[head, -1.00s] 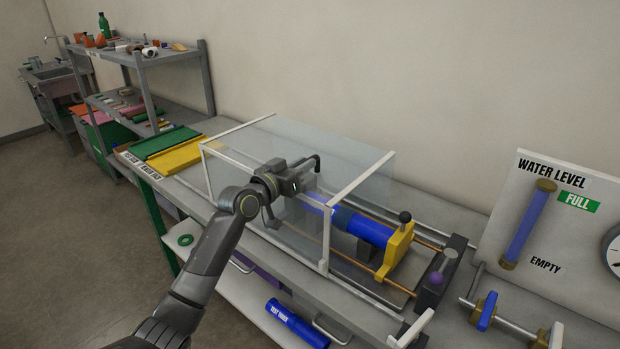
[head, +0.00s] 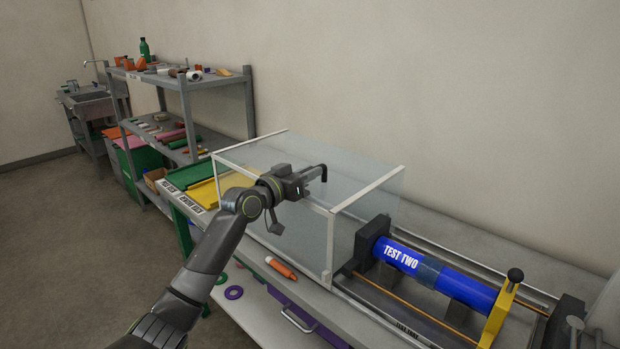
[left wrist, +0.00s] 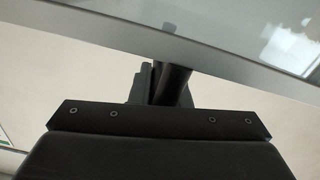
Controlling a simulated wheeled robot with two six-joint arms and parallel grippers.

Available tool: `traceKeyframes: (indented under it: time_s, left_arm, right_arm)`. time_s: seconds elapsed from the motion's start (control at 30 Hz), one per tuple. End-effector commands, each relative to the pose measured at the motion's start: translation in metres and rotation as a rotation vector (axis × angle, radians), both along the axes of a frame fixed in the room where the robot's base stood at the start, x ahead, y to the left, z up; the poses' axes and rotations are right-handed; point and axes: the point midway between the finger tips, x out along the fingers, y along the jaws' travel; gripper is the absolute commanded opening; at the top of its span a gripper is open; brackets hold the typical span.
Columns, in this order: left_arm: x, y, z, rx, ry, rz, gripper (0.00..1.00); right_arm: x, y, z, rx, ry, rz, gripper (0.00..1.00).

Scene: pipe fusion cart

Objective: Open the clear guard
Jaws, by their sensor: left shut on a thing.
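The clear guard (head: 362,207), a see-through box with white frame edges, sits over the left part of the bench fixture. Its right end stands left of the blue pipe marked TEST TWO (head: 402,257), which lies uncovered in dark clamps. My left gripper (head: 305,181) is at the guard's front top edge, shut on a black handle (head: 320,171). In the left wrist view the handle (left wrist: 172,84) runs up to the guard's pale frame bar (left wrist: 160,40). The fingertips are mostly hidden. My right gripper is not in view.
A yellow clamp (head: 499,313) with a black knob stands at the pipe's right end. Green and yellow trays (head: 205,190) lie left of the guard. A wall runs behind the bench.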

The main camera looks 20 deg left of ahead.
Motion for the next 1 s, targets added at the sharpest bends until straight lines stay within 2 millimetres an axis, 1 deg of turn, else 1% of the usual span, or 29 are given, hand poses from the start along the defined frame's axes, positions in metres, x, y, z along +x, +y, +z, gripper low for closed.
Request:
traceKeyframes:
  time_s: [0.37,0.4,0.5,0.53,0.83,0.93,1.0]
  left_arm:
    - [0.0,0.001,-0.001,0.002,0.005,0.001,0.0]
    - [0.0,0.001,-0.001,0.002,0.005,0.001,0.21]
    - [0.0,0.001,-0.001,0.001,0.004,0.001,0.34]
    - [0.0,0.001,-0.001,0.001,0.004,0.001,0.36]
    - [-0.001,0.002,-0.001,0.002,0.003,0.0,0.36]
    - [-0.007,0.004,-0.001,0.005,0.001,0.002,0.36]
    - [-0.015,0.007,-0.002,0.005,0.001,0.002,0.36]
  right_arm:
    - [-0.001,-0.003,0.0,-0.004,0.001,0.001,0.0]
    - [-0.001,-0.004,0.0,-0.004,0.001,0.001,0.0]
    - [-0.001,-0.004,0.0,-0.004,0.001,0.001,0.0]
    - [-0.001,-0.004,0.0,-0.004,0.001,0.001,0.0]
    - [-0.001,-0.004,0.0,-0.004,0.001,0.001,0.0]
    - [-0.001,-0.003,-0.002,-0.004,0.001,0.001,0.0]
    - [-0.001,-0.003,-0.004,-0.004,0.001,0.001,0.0]
